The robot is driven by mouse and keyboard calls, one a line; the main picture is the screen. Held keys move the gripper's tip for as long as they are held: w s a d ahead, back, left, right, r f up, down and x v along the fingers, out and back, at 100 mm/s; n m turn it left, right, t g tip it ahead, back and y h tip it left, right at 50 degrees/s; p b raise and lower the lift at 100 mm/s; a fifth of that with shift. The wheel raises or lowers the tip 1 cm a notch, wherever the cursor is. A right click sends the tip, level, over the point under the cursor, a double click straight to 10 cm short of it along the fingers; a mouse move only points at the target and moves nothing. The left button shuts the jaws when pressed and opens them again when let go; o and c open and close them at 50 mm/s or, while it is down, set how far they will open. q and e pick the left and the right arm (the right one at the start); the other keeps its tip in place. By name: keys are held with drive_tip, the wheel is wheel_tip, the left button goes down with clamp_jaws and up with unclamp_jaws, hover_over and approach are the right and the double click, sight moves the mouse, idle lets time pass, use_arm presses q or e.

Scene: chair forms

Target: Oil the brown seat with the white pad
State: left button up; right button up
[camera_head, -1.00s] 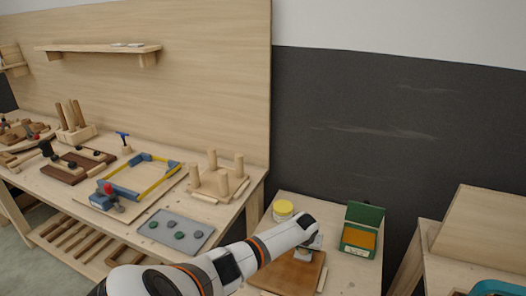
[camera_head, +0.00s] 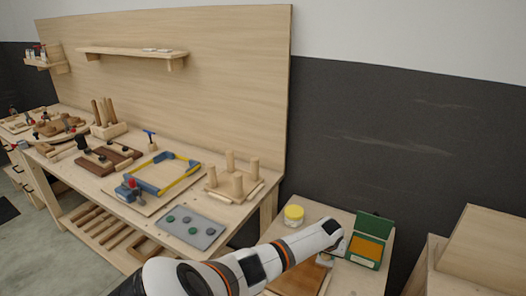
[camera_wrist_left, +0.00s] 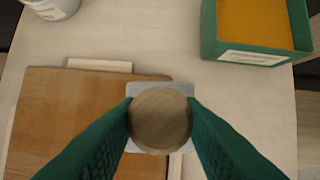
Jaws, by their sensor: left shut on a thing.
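The brown seat (camera_head: 298,279) lies flat on the small light table, partly hidden by my left arm. In the left wrist view the seat (camera_wrist_left: 62,112) fills the left side. My left gripper (camera_wrist_left: 160,118) is shut on a round wooden knob (camera_wrist_left: 160,122) with the white pad (camera_wrist_left: 150,89) beneath it. In that view the pad overlaps the seat's right edge and the bare tabletop; I cannot tell whether it touches. In the head view the left gripper (camera_head: 325,260) is small, at the seat's right end. My right gripper is not in view.
An open green box (camera_head: 367,248) with an orange-yellow inside stands right of the gripper. A yellow-lidded jar (camera_head: 293,215) stands behind the seat. Pale strips lie along the seat's edges. A workbench (camera_head: 105,185) with wooden fixtures is at left. Bare tabletop (camera_wrist_left: 235,95) lies between seat and box.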

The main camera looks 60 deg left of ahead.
use_arm(q)
drive_tip(key=shift+a+r+p, duration=0.1)
drive_tip(key=shift+r+p, duration=0.2)
drive_tip(key=shift+r, duration=0.4)
drive_tip(key=shift+r+p, duration=0.7)
drive_tip(key=shift+r, duration=0.05)
drive_tip(key=shift+w+d+r+p, duration=0.1)
drive_tip(key=shift+d+r+p, duration=0.1)
drive_tip(key=shift+r+p, duration=0.35)
drive_tip(key=shift+a+r, duration=0.1)
drive_tip(key=shift+r, duration=0.25)
